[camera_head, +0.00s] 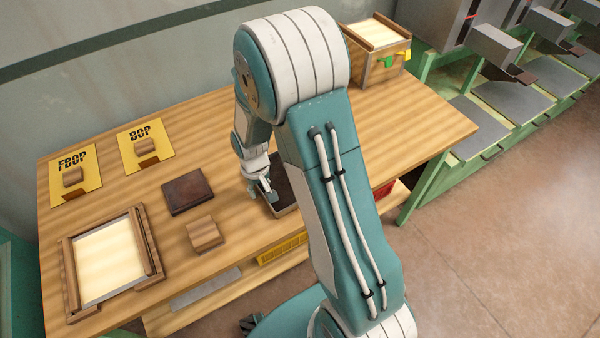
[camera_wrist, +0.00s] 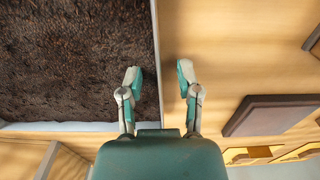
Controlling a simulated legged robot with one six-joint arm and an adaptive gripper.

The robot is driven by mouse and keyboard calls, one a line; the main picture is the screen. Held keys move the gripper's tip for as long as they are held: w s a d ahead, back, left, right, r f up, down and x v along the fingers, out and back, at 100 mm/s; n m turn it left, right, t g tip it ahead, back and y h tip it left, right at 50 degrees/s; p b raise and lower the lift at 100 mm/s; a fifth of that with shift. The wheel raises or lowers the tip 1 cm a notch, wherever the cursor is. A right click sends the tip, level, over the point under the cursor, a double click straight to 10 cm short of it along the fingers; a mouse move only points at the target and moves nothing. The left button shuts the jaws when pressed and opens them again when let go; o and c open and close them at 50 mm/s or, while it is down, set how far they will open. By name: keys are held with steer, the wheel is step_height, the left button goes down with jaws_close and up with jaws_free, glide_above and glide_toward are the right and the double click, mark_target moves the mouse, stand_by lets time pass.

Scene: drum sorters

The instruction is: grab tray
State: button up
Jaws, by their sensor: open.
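The tray (camera_head: 286,211) stands on the wooden table, partly hidden behind my arm. It has a thin light rim and a dark brown, rough fill. In the wrist view the tray (camera_wrist: 157,40) takes up the upper left, its straight rim running up the picture. My gripper (camera_wrist: 159,74) is open and empty at this rim. One finger is over the tray's dark inside and the other is outside over bare wood, so the rim lies between them. In the head view my gripper (camera_head: 262,189) is at the tray's left edge. I cannot tell whether a finger touches it.
A dark brown slab (camera_head: 187,191) and a wooden block (camera_head: 206,234) lie left of the tray. Further left are a framed light panel (camera_head: 68,262) and yellow cards marked FBOP (camera_head: 91,180) and BOP (camera_head: 161,140). A wooden box (camera_head: 352,62) stands at the back right.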

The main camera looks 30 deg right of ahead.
jaws_close()
steer(key=shift+r, duration=0.1)
